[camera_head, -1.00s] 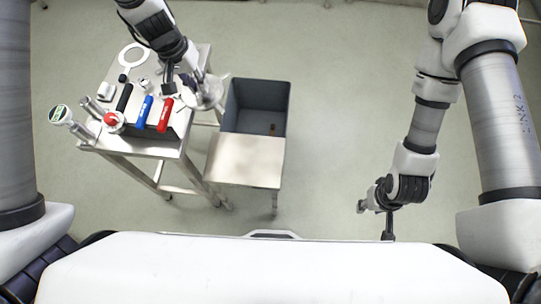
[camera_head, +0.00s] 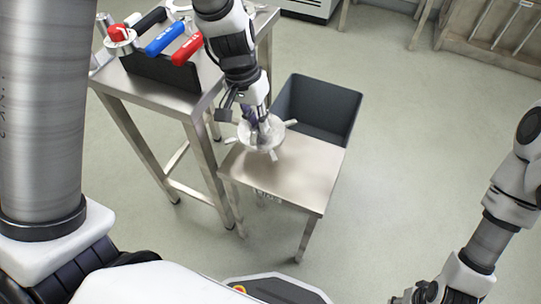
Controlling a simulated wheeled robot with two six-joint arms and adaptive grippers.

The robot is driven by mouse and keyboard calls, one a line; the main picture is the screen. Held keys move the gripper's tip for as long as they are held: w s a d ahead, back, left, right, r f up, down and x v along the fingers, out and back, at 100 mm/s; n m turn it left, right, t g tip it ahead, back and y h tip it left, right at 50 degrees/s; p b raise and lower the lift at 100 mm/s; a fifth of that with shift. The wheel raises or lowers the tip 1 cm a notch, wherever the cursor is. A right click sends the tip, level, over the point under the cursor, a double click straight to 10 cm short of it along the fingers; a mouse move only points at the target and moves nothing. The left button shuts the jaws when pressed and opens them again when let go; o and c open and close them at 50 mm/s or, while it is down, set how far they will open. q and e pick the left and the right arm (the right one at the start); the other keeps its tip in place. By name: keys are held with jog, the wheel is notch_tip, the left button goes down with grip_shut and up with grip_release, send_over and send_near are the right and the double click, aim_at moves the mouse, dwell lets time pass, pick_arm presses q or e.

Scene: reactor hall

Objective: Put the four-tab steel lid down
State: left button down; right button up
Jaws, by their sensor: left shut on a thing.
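The four-tab steel lid (camera_head: 272,140) is a round, pale metal disc with short tabs sticking out at its rim. My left gripper (camera_head: 259,122) is above it, shut on its middle, and hides part of it. The lid is over the far-left part of a low steel table (camera_head: 296,178). I cannot tell whether it touches the top or hangs just above it. My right gripper (camera_head: 408,297) is at the bottom edge, far from the lid and partly cut off; its jaws are unclear.
A dark grey bin (camera_head: 345,133) stands behind the low table. A taller steel table (camera_head: 170,94) at left carries a dark rack with a blue-handled tool (camera_head: 165,38), a red-handled tool (camera_head: 187,50) and a red-knobbed part (camera_head: 120,34). The low table's near and right parts are bare.

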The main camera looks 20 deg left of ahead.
aim_at(259, 142)
pick_arm(q)
notch_tip(259, 142, down, 7)
jog(key=shift+f+b, duration=0.2)
jog(key=shift+b, duration=1)
jog(key=shift+r, duration=0.1)
jog(key=c, duration=1.6)
grip_release()
jog(key=shift+f, duration=0.2)
jog(key=o, duration=0.4)
